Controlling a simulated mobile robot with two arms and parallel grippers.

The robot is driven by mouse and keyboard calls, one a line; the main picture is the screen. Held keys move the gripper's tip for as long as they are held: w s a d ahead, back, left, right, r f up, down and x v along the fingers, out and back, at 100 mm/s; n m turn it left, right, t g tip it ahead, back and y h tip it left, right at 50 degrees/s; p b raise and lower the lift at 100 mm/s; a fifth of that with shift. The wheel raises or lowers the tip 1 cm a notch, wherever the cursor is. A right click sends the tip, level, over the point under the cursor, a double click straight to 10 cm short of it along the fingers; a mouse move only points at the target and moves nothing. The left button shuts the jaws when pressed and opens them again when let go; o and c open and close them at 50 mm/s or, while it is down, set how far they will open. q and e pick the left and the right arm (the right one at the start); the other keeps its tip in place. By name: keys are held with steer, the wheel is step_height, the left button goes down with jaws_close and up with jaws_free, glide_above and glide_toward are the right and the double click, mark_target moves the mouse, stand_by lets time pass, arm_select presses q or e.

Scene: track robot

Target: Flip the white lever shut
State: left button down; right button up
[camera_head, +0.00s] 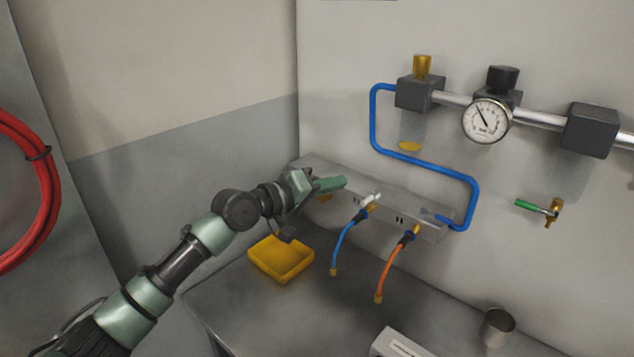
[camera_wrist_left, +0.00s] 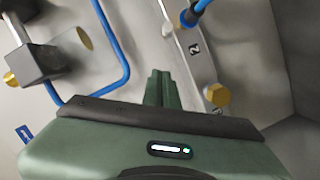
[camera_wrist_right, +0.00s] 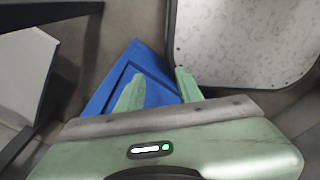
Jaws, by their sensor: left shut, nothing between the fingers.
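The white lever (camera_head: 369,198) sits on the grey manifold block (camera_head: 405,205) on the wall, above the blue hose (camera_head: 345,238). In the left wrist view, the lever's pale end (camera_wrist_left: 167,27) shows just beyond the fingertips. My left gripper (camera_head: 343,183) is shut and empty, over the manifold's left part, left of the lever. Its green fingers (camera_wrist_left: 161,75) are together and appear apart from the lever. My right gripper (camera_wrist_right: 156,82) is open, with fingers spread and nothing gripped, above a blue object (camera_wrist_right: 150,92); it is outside the head view.
A yellow tray (camera_head: 281,260) stands on the bench below my left wrist. An orange hose (camera_head: 390,268) hangs right of the blue one. A bent blue pipe (camera_head: 428,170) and a pressure gauge (camera_head: 486,121) are above. A metal cup (camera_head: 496,327) stands at the right.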

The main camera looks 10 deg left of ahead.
mark_target(371, 198)
arm_select(q)
steer(key=d+f+p, duration=0.1)
steer(key=d, duration=0.1)
steer(key=d+f+p, duration=0.1)
steer(key=d, duration=0.1)
steer(key=shift+s+d+f+p, duration=0.1)
steer(key=shift+s+f+p, duration=0.15)
steer(key=shift+f+p, duration=0.1)
steer(key=shift+w+d, duration=0.1)
